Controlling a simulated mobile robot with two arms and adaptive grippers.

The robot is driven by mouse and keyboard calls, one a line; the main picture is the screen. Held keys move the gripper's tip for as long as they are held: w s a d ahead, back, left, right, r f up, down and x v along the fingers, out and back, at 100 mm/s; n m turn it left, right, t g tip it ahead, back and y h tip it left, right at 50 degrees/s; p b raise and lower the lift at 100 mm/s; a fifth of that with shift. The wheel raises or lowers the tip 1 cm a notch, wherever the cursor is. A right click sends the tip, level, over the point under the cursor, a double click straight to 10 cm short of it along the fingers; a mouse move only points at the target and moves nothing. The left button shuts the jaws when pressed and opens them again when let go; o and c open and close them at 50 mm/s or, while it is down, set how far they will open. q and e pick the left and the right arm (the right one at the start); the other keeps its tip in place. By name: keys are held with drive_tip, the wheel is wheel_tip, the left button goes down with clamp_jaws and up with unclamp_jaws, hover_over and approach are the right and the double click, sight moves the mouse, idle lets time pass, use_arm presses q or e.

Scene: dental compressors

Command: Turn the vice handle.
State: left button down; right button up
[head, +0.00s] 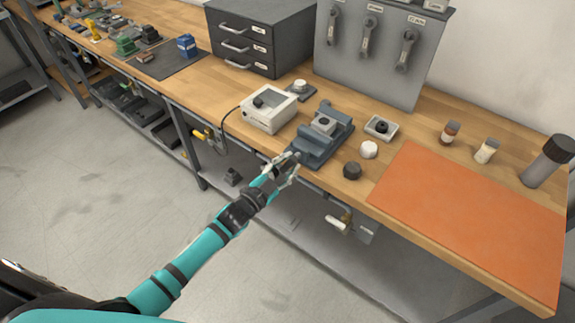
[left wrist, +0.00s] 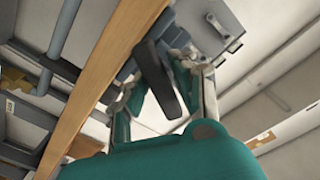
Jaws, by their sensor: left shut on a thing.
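The blue-grey vice (head: 318,142) stands at the front edge of the wooden bench, with a small block in its top. My left gripper (head: 284,164) is at the vice's front end, just off the bench edge, and hides most of the handle in the head view. In the left wrist view the dark vice handle (left wrist: 160,82) lies between the two fingers of my left gripper (left wrist: 168,75). The gripper is shut on the handle. The vice body shows behind it. My right gripper is in neither view.
A white box-shaped device (head: 268,110) stands left of the vice. A black knob (head: 352,170) and a white round piece (head: 369,149) lie to its right, before an orange mat (head: 470,215). The bench edge (left wrist: 105,75) runs close beside my gripper.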

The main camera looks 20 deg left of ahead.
use_arm(q)
drive_tip(key=shift+f+m, duration=0.2)
drive_tip(key=shift+m, duration=0.5)
idle(1.1)
drive_tip(key=c, duration=1.3)
unclamp_jaws()
drive_tip(key=shift+o, duration=0.5)
drive_tip(key=shift+r, duration=0.15)
drive_tip(key=shift+s, duration=0.1)
drive_tip(key=v, duration=1.2)
